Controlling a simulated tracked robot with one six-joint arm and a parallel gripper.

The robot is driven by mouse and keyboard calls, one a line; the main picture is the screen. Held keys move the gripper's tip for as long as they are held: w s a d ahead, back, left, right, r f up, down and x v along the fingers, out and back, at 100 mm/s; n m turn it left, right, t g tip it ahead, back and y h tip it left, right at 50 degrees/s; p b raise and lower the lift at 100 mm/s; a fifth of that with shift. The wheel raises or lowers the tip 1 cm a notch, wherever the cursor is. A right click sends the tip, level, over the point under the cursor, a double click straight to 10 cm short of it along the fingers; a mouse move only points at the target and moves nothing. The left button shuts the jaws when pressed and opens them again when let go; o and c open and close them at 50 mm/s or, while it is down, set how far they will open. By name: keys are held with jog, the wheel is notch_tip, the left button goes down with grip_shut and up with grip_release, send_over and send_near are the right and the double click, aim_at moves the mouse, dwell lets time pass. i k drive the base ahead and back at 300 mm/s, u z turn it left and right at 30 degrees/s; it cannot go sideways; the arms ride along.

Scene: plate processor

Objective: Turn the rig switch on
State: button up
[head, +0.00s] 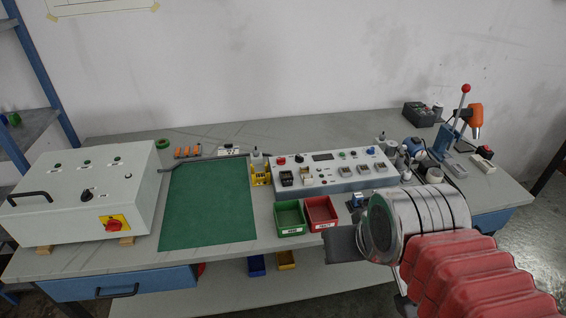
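A control panel (345,185) with a grey sloped face stands mid-bench, carrying a dark display, a red button and several small switches and knobs. At the left is a pale grey cabinet (60,205) with a red rotary switch (114,223) on a yellow plate. I cannot tell which control is the rig switch, or any switch's position. My gripper (343,244) shows as a dark grey shape at the end of my arm, low right of centre, in front of the panel and apart from the cabinet. Its fingers are not clear, and no held object shows.
A green mat (208,205) lies between cabinet and panel. A green bin (289,217) and a red bin (321,213) stand in front of the panel. At the right are bottles and a press (459,130) with a red-knobbed lever. The bench (215,258) is clear along its front left.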

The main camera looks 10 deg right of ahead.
aim_at(281, 162)
jog(key=u, duration=0.2)
jog(key=i, duration=0.95)
jog(key=z, duration=0.05)
